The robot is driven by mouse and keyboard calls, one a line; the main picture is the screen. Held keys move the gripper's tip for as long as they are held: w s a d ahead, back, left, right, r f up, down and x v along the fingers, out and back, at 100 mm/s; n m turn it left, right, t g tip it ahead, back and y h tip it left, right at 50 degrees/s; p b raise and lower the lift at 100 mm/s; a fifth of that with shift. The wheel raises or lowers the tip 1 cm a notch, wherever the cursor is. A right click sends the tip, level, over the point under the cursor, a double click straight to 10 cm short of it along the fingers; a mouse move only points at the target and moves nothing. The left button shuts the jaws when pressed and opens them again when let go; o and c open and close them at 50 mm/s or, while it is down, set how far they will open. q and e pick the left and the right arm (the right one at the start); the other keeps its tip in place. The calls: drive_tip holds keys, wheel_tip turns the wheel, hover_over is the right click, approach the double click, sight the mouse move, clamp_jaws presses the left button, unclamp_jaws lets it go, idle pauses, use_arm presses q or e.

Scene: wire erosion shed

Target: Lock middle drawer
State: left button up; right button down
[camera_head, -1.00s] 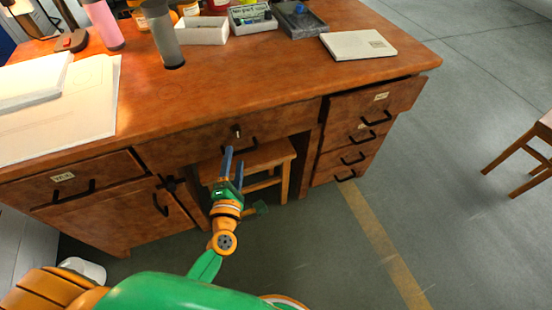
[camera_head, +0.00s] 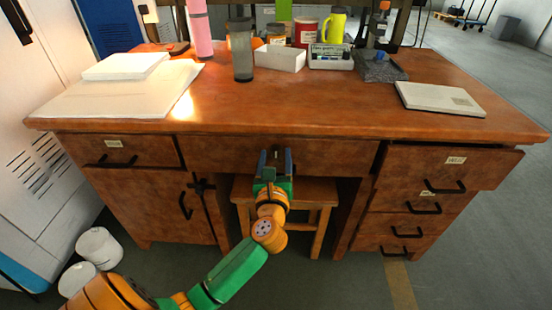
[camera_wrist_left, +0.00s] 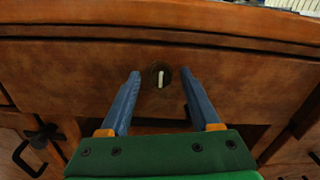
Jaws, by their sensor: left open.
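The middle drawer (camera_head: 215,154) of the wooden desk looks closed, flush under the desktop. In the left wrist view its brown front (camera_wrist_left: 70,85) fills the picture. A small pale upright key or knob (camera_wrist_left: 160,79) sits on a dark round lock plate at its centre. My left gripper (camera_head: 275,153) is open in front of the drawer. Its two blue fingers (camera_wrist_left: 160,74) lie either side of the lock in that view, with nothing held; contact cannot be told. My right gripper is not in view.
A wooden stool (camera_head: 317,192) stands under the desk, below my left gripper. The top right drawer (camera_head: 470,165) appears to stick out slightly. A left cabinet door (camera_head: 150,200) has a dark latch. The desktop (camera_head: 330,105) carries cups, boxes and papers towards the back.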

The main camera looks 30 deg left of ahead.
use_arm(q)
clamp_jaws()
